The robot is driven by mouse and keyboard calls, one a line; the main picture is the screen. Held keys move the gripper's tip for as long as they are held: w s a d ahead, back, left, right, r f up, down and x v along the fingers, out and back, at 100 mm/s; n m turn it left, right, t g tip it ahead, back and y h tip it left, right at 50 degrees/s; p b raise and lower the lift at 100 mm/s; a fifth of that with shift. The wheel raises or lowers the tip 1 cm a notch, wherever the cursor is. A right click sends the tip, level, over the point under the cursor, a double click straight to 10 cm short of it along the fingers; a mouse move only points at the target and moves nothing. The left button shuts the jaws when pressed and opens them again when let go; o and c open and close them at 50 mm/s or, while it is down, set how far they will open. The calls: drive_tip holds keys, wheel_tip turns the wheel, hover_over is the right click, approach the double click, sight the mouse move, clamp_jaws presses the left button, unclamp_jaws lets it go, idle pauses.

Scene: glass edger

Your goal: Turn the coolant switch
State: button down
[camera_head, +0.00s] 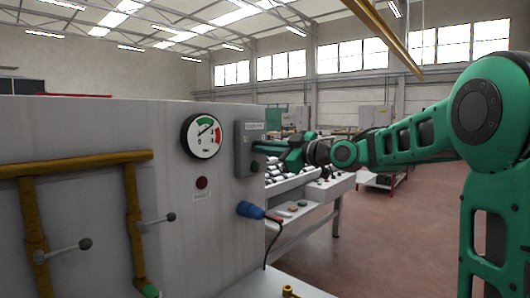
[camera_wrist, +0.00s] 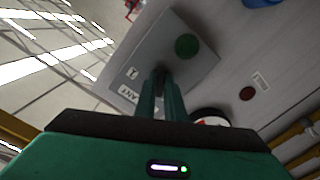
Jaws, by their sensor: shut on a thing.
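The coolant switch is a grey box (camera_head: 244,160) on the pale machine panel, right of the gauge. In the wrist view the switch box (camera_wrist: 196,72) carries a green round button or lamp (camera_wrist: 187,45) and a white label, partly hidden, reading "...ANT". My gripper (camera_head: 262,147) reaches in from the right to the front of the box. In the wrist view my gripper (camera_wrist: 160,88) is shut on the switch's small dark knob, which is mostly hidden between the fingers. I cannot tell the knob's exact angle.
A round gauge (camera_head: 202,136), a dark red button (camera_head: 202,183) and a blue plug (camera_head: 250,210) with a cable sit on the panel near the switch. Yellow pipes with lever valves (camera_head: 65,250) stand at left. A roller conveyor (camera_head: 300,185) is behind; open floor lies right.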

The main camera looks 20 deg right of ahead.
drive_tip(key=shift+w+d+r+m, duration=0.1)
drive_tip(key=shift+d+m, duration=0.05)
drive_tip(key=shift+m, duration=3.35)
drive_tip(key=shift+d+m, duration=0.1)
drive_tip(key=shift+m, duration=3.7)
drive_tip(key=c, duration=1.8)
unclamp_jaws()
drive_tip(key=shift+c, duration=0.2)
drive_tip(key=shift+a, duration=0.1)
